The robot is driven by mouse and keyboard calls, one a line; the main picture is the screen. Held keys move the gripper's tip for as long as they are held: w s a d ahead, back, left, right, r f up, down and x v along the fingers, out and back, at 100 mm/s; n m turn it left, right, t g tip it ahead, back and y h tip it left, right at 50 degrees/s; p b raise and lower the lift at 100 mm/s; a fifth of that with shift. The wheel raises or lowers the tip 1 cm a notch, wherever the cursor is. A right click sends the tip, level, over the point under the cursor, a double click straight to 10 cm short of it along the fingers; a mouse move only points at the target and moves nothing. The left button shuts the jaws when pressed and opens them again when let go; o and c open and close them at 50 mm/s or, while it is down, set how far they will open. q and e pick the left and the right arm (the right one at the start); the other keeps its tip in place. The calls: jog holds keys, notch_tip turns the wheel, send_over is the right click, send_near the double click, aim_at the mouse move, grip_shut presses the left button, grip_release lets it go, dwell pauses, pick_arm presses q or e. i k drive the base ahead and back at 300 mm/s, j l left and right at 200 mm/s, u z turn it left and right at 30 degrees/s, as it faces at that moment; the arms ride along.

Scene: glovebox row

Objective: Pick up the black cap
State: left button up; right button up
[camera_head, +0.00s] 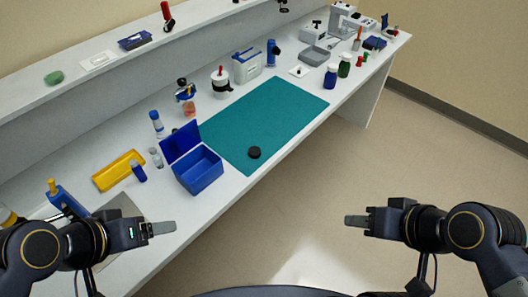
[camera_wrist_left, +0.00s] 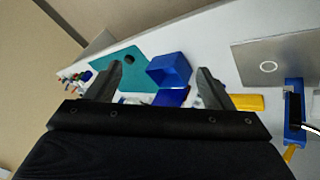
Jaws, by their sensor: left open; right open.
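The black cap (camera_head: 254,153) is a small dark disc lying on the near part of the teal mat (camera_head: 265,108), to the right of the open blue box. In the left wrist view a small dark spot on the teal mat (camera_wrist_left: 122,62) looks like the cap. My left gripper (camera_head: 172,227) is at the lower left of the head view, near the bench's front edge, open and empty. The left wrist view shows its two fingers (camera_wrist_left: 160,83) spread apart. My right gripper (camera_head: 350,221) is open and empty, over the floor beyond the bench's front edge, away from the cap.
An open blue box (camera_head: 205,172) stands at the mat's left edge. A yellow tray (camera_head: 119,171) and small vials are further left. A grey plate (camera_head: 120,208) lies near my left gripper. Bottles and a white rack (camera_head: 247,66) line the back. The mat around the cap is clear.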

aim_at(254, 151)
jog(key=i+l+u, duration=0.1)
jog(key=u, duration=1.8)
jog(key=l+u, duration=0.4)
jog(key=k+l+u, duration=0.15)
jog(key=l+u, duration=0.25)
jog(key=k+l+u, duration=0.15)
jog(key=u, duration=0.3)
jog(key=k+l+u, duration=0.25)
jog(key=u, duration=0.15)
jog(key=k+l+u, duration=0.2)
jog(key=k+l, duration=0.75)
jog(key=k, duration=0.15)
